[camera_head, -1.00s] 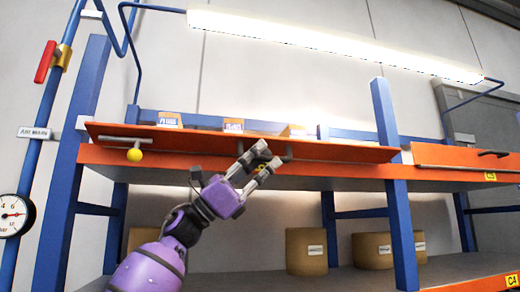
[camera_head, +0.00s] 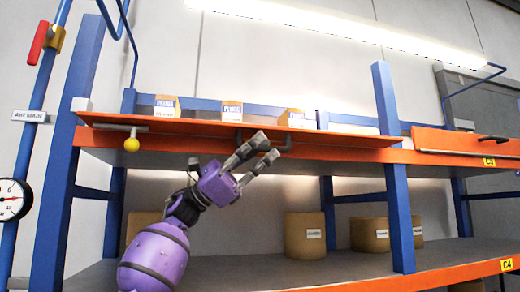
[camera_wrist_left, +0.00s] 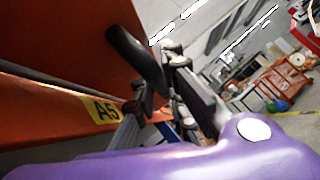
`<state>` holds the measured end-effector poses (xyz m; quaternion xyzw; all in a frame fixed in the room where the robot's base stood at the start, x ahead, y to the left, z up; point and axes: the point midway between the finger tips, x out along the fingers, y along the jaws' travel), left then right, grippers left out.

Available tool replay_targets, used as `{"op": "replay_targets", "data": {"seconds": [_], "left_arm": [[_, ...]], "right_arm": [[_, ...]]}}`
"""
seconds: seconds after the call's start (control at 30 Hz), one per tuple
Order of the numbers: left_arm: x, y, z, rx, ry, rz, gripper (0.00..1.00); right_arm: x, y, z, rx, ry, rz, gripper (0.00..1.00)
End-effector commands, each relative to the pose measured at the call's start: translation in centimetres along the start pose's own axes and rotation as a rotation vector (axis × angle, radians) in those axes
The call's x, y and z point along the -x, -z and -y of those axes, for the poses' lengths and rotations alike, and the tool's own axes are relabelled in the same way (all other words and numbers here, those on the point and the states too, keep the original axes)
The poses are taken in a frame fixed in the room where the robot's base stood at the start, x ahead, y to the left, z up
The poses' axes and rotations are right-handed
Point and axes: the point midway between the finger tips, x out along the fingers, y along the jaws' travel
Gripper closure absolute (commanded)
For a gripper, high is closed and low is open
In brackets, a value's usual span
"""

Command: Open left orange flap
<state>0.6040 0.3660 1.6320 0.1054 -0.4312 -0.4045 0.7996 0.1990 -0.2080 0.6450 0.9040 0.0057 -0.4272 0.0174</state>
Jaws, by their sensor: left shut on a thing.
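The left orange flap (camera_head: 215,133) is a long panel along the front of the upper shelf. It is tilted outward and seen nearly edge-on, with the items behind it showing above its top edge. Its dark handle (camera_head: 286,141) is near the middle and partly hidden by my fingers. My left gripper (camera_head: 265,149) is shut on this handle. In the left wrist view the black handle (camera_wrist_left: 133,52) stands out from the orange flap (camera_wrist_left: 75,38), and the left gripper (camera_wrist_left: 165,98) is around its end. My right gripper is not in view.
A latch with a yellow knob (camera_head: 131,145) is at the flap's left end. A right orange flap (camera_head: 462,145) is closed beside it. A blue post (camera_head: 395,180) stands between my arm and that flap. Brown drums (camera_head: 305,240) stand on the lower shelf.

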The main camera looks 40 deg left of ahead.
Motion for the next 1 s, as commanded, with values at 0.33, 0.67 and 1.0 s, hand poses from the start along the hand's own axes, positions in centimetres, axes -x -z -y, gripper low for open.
{"op": "replay_targets", "data": {"seconds": [0.33, 0.67, 1.0], "left_arm": [[0.0, -0.1, -0.1, -0.001, -0.002, 0.001, 0.80], [3.6, -0.1, -0.3, -0.001, -0.006, -0.002, 0.80], [9.9, -4.2, -3.6, -0.002, -0.009, 0.001, 0.80]], "right_arm": [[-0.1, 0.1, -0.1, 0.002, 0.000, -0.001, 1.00], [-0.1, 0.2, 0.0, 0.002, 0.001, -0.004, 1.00], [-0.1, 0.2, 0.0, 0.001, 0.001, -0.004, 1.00]]}}
